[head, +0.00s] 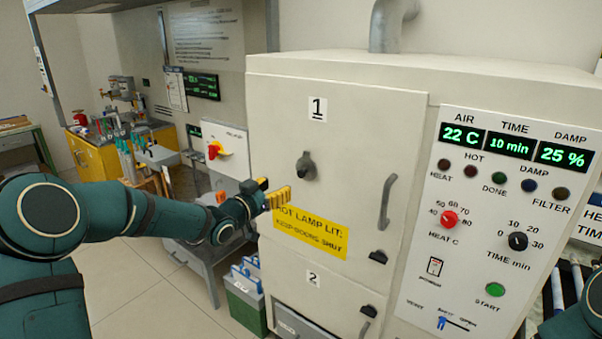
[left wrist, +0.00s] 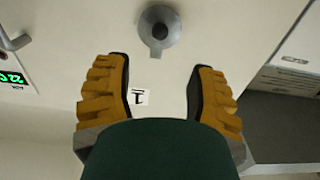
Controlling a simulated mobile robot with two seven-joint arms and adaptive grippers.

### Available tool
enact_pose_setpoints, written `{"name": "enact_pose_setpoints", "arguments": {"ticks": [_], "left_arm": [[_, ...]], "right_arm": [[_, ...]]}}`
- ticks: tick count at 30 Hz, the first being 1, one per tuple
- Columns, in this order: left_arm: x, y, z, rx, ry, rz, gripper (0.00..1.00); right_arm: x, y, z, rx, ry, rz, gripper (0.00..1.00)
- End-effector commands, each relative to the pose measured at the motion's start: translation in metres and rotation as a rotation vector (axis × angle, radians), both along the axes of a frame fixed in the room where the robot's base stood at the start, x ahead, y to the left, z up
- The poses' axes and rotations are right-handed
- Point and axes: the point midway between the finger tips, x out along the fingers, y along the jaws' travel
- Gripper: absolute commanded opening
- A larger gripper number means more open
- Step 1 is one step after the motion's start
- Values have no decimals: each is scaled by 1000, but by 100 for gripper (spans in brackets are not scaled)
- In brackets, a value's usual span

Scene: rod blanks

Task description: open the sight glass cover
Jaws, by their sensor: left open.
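The sight glass cover (head: 306,166) is a small grey round piece with a darker knob on the cream upper door (head: 365,130), below the label 1. In the left wrist view, which is upside down, the cover (left wrist: 160,27) is a grey disc with a dark centre, apparently closed over whatever lies behind it. My left gripper (head: 275,192) has yellow fingers and is open, below and left of the cover in the head view. In the left wrist view its fingers (left wrist: 160,64) stand apart with nothing between them, and the cover lies beyond their tips. My right gripper is out of view.
A yellow warning label (head: 310,231) and a grey door handle (head: 376,220) are on the upper door. The control panel (head: 490,220) is to the right. A wall box with a red-and-yellow switch (head: 216,150) and a tool bench (head: 150,140) are to the left.

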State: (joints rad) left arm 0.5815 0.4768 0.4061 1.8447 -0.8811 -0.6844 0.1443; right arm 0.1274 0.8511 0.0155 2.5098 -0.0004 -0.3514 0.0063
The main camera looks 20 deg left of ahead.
Motion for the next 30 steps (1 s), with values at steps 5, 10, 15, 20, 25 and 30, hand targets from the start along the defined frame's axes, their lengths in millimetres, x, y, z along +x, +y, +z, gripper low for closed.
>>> {"name": "enact_pose_setpoints", "arguments": {"ticks": [5,10,15,20,25,30], "left_arm": [[33,-13,-2,-4,1,-1,56],[65,-25,-2,-2,2,-1,56],[90,-34,-2,-2,4,0,56],[104,-39,-2,-3,4,0,56],[110,-40,-1,-2,4,1,56],[110,-40,-1,-2,4,1,56]], "right_arm": [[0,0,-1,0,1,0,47],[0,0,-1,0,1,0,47],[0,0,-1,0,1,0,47],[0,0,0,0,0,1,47],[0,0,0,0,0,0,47],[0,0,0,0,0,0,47]]}}
